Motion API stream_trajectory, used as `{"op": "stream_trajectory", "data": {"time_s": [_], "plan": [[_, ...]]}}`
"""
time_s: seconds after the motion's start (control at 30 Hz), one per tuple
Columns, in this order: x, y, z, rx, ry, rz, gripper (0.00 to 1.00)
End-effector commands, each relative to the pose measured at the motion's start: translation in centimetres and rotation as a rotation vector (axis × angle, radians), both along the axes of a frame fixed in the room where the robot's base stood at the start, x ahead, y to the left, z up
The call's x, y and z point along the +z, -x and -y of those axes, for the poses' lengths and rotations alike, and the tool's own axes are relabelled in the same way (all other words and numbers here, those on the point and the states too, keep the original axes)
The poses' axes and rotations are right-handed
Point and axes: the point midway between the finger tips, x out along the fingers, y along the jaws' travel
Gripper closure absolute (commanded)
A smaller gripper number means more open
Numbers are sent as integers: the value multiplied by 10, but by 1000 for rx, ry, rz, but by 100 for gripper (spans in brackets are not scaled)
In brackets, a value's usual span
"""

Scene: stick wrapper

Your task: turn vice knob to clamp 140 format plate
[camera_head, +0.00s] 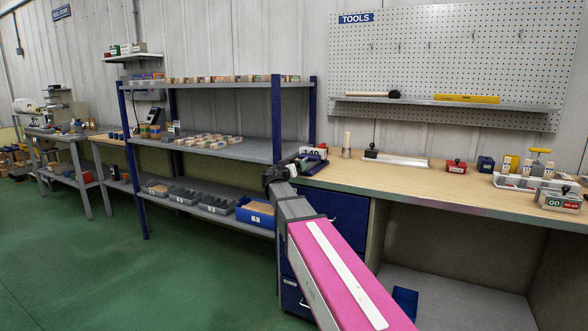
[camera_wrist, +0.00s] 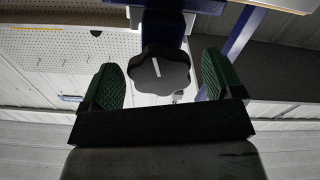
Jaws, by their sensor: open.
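The vice knob (camera_wrist: 159,72) is black, lobed, with a white mark on its face. In the wrist view it sits just beyond and between the two green fingers of my gripper (camera_wrist: 161,70). The gripper is open, with a gap on each side of the knob. A blue vice body (camera_wrist: 163,29) is behind the knob. In the head view my gripper (camera_head: 284,174) is at the left end of the workbench, beside the vice (camera_head: 313,158), which is small and partly hidden by my arm. I cannot make out the 140 format plate.
The wooden workbench (camera_head: 450,187) runs right, with a metal bar (camera_head: 397,159), a red box (camera_head: 456,167) and a GO/NO GO gauge box (camera_head: 561,201) on it. A blue-post shelf (camera_head: 205,148) stands close left of my gripper. Green floor is open at the lower left.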

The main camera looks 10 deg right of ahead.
Motion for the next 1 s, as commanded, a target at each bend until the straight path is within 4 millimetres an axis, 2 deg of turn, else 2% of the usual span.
{"op": "stream_trajectory", "data": {"time_s": [0.3,0.5,0.7,1.0], "plan": [[0,49,-33,2,0,0,14],[0,73,-51,1,-1,0,14],[0,82,-58,0,-1,0,14],[0,83,-59,-1,-1,0,14]]}}
